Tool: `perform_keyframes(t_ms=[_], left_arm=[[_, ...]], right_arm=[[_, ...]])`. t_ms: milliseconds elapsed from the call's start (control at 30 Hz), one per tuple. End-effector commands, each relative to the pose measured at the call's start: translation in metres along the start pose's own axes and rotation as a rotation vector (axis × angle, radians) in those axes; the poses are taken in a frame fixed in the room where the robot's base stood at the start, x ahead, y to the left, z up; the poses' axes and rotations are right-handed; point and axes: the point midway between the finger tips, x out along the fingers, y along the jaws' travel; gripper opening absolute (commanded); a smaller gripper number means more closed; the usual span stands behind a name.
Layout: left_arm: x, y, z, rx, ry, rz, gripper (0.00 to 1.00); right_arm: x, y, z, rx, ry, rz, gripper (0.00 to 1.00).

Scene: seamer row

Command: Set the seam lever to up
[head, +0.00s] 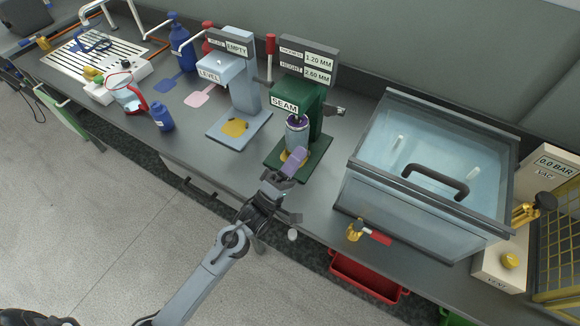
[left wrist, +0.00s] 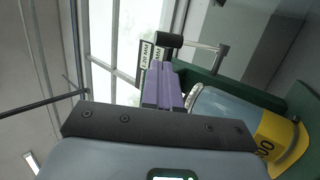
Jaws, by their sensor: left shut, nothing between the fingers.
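The green seamer (head: 313,122) stands on the bench, with a SEAM sign (head: 284,105) on its front and a display above. A red-handled lever (head: 270,44) stands upright at its left; its lower end is hard to see. A black handle on a metal crank (head: 334,111) sticks out at the right and shows in the left wrist view (left wrist: 169,40). A can (head: 297,134) with a yellow label stands in the seamer, and also shows in the left wrist view (left wrist: 235,103). My left gripper (head: 294,160), with purple fingers, is shut and empty in front of the can. My right gripper is out of view.
The LEVEL machine (head: 245,95) stands left of the seamer. A large clear-sided tank (head: 425,215) with a dark handle stands close at the right. A blue bottle (head: 162,116) is at the left. Open floor (head: 120,210) lies in front of the bench.

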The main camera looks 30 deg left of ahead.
Motion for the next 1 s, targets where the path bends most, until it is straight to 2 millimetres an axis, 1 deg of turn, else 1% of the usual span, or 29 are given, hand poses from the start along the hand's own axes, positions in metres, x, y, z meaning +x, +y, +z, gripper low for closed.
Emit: perform_keyframes(t_ms=[33, 200, 400, 500, 700, 1000], left_arm=[[0.011, 0.000, 0.000, 0.000, 0.000, 0.004, 0.00], [0.042, 0.000, 0.000, -0.001, -0.001, 0.004, 0.00], [0.070, 0.000, 0.001, -0.001, -0.001, 0.002, 0.00], [0.079, 0.000, 0.001, -0.001, -0.001, 0.001, 0.00], [0.088, -0.001, 0.000, -0.001, -0.001, -0.001, 0.00], [0.089, 0.000, 0.000, -0.001, -0.001, -0.001, 0.00]], right_arm=[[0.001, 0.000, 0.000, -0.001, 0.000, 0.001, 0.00], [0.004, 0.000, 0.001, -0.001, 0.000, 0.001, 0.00], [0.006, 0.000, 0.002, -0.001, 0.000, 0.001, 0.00], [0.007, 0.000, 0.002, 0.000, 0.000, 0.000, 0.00], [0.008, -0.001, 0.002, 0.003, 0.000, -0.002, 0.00], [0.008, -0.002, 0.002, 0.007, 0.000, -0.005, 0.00]])
